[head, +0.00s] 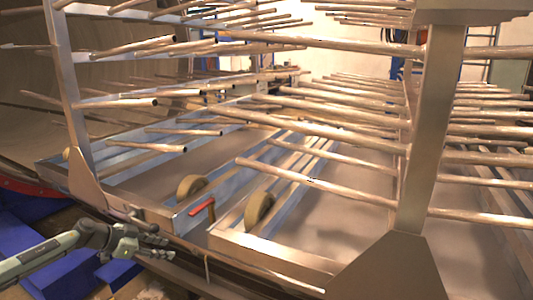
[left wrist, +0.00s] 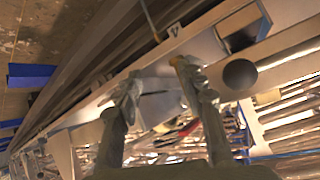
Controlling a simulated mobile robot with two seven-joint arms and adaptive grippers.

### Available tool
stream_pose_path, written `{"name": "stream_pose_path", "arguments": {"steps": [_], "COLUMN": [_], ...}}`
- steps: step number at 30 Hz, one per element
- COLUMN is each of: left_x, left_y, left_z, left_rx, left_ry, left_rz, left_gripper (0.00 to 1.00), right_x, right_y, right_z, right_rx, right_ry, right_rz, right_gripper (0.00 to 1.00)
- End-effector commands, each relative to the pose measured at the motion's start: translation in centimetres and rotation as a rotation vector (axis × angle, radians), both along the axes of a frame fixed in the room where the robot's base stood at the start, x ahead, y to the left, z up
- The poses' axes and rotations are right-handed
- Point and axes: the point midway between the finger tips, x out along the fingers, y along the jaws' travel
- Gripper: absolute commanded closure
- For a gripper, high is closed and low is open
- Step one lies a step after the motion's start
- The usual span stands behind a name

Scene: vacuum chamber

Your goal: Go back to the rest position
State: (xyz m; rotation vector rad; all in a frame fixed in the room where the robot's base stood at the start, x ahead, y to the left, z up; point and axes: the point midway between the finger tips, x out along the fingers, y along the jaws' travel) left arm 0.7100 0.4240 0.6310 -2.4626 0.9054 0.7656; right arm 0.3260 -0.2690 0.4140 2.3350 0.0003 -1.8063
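My left gripper (head: 160,245) is at the lower left of the head view, in front of the lower edge of a metal rack frame (head: 88,190). In the left wrist view its two fingers (left wrist: 157,76) stand apart, with nothing held between them. A pale metal part of the rack shows beyond the gap. My right gripper is in neither view.
Two wheels (head: 259,208) sit in the lower frames. Many long rods (head: 310,122) stick out above. Blue blocks (head: 62,228) lie at the lower left.

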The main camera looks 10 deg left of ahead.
Motion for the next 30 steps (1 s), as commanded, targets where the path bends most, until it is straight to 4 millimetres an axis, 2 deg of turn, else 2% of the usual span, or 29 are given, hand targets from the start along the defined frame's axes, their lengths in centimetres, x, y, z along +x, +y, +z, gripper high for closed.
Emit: {"name": "stream_pose_path", "arguments": {"steps": [1, 4, 7, 9, 11, 13, 18, 28, 29, 30], "left_x": [-0.1, -0.2, -2.0, -4.5, -7.4, -11.2, -19.0, -30.6, -31.6, -31.9], "left_y": [-1.3, -1.4, 0.8, 3.1, 5.3, 7.6, 10.6, 12.0, 12.0, 10.8], "left_z": [-0.6, -0.2, -0.4, -1.1, -2.1, -3.4, -5.7, -7.7, -7.7, -9.1], "left_rx": [-0.001, 0.053, 0.166, 0.279, 0.387, 0.513, 0.726, 0.957, 0.973, 0.927], "left_ry": [-0.110, -0.318, -0.427, -0.436, -0.399, -0.317, -0.102, 0.259, 0.290, 0.302], "left_rz": [0.019, 0.125, 0.285, 0.404, 0.496, 0.574, 0.635, 0.567, 0.554, 0.571], "left_gripper": [0.60, 0.60, 0.60, 0.60, 0.60, 0.60, 0.60, 0.60, 0.60, 0.60], "right_x": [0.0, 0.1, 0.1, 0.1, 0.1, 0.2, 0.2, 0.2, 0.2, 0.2], "right_y": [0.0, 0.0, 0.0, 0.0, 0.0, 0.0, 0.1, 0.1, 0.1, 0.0], "right_z": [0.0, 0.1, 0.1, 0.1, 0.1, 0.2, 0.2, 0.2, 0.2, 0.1], "right_rx": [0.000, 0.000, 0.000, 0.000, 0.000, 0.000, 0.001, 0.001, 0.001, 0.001], "right_ry": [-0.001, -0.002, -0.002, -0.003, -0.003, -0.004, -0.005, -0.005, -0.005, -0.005], "right_rz": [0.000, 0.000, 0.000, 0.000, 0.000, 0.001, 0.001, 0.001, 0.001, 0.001], "right_gripper": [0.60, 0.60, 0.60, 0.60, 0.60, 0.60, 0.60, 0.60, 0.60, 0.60]}}
